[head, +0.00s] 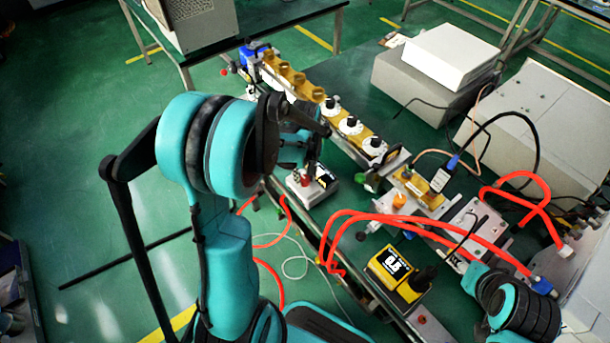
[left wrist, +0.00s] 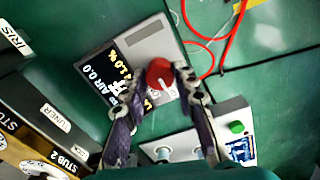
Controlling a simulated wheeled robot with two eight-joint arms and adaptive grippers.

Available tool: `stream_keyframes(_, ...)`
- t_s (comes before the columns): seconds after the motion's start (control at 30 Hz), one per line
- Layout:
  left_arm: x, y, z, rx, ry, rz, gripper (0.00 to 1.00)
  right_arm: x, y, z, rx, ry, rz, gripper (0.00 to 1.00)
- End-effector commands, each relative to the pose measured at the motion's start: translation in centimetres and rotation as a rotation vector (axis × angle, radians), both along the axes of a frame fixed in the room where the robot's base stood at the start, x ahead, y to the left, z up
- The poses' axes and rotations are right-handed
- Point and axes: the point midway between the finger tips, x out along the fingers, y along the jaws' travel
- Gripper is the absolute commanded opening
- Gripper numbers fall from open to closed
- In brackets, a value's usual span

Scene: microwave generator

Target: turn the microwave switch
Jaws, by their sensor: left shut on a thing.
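A round red knob (left wrist: 158,72) with a white line on it sits at the edge of a grey box (left wrist: 146,45) with a dark display, in the left wrist view. My left gripper (left wrist: 162,80) is shut on the red knob, with one dark finger on each side. In the head view my left gripper (head: 310,150) points down over the small box (head: 316,190), and my own arm hides part of that area. The knob's base is partly hidden by the fingers. My right arm shows at the lower right of the head view, but its gripper is not visible.
A second box with a green button (left wrist: 236,127) is close to the right finger. A row of brass parts and white dials (head: 350,125) runs along the bench. Red hoses (head: 430,225) and a yellow meter (head: 396,272) lie to the right.

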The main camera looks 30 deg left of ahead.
Motion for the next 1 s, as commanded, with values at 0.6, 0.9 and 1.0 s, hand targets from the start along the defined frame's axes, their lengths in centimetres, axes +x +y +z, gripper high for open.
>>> stream_keyframes(0.6, 0.0, 0.0, 0.4, 0.0, 0.0, -0.001, 0.49, 0.0, 0.0, 0.0, 0.0, 0.0, 0.0, 0.47)
stream_keyframes(0.9, -0.1, 0.0, 6.1, 0.0, 0.0, -0.001, 0.49, 0.0, 0.0, 0.0, 0.0, 0.0, 0.0, 0.47)
stream_keyframes(1.0, 0.0, 0.0, 8.2, 0.0, 0.0, -0.001, 0.49, 0.0, 0.0, 0.0, 0.0, 0.0, 0.0, 0.47)
